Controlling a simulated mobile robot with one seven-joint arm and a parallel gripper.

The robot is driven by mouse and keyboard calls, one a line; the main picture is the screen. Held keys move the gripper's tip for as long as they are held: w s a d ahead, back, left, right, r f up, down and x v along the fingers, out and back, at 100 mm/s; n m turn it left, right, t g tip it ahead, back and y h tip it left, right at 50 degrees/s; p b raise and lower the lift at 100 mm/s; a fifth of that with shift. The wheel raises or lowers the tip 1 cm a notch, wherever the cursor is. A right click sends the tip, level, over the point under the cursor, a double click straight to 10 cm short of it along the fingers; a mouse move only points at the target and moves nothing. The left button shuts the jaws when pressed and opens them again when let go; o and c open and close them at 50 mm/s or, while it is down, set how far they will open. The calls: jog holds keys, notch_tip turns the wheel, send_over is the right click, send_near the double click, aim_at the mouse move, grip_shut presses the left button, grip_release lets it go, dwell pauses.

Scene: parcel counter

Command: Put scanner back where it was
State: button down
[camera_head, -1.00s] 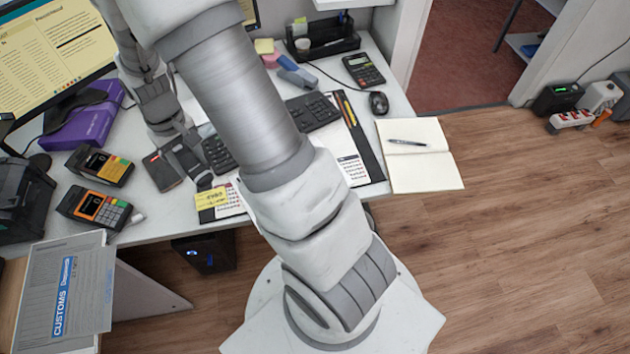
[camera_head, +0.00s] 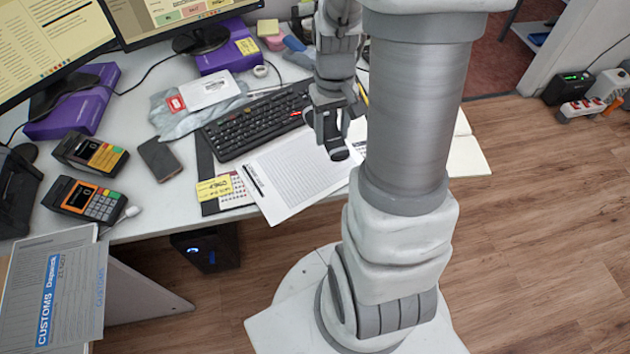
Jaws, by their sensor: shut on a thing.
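My gripper (camera_head: 329,128) is over the desk, above the right part of a white sheet on a clipboard (camera_head: 295,178), just right of the keyboard. It is shut on a dark thing, which I take to be the scanner (camera_head: 338,152). Its dark end shows below the fingers. The rest is hidden by the fingers, and I cannot tell its full shape or whether it touches the sheet.
The keyboard (camera_head: 255,125) lies left of my gripper. A dark phone (camera_head: 160,160) and two card terminals (camera_head: 91,154) (camera_head: 86,200) lie further left. Purple boxes (camera_head: 75,103) (camera_head: 228,53) stand under the monitors. My arm hides the desk's right part.

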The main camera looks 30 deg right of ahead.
jog(key=s+d+f+m+b, duration=0.1)
jog(key=s+d+f+b, duration=0.2)
jog(key=s, duration=0.4)
jog(key=b, duration=0.3)
send_over(314, 175)
notch_tip(314, 175, down, 7)
jog(key=shift+f+b, duration=0.6)
jog(key=shift+f, duration=1.3)
jog(key=shift+f, duration=0.2)
jog(key=shift+c, duration=1.4)
grip_release()
jog(key=shift+r, duration=0.1)
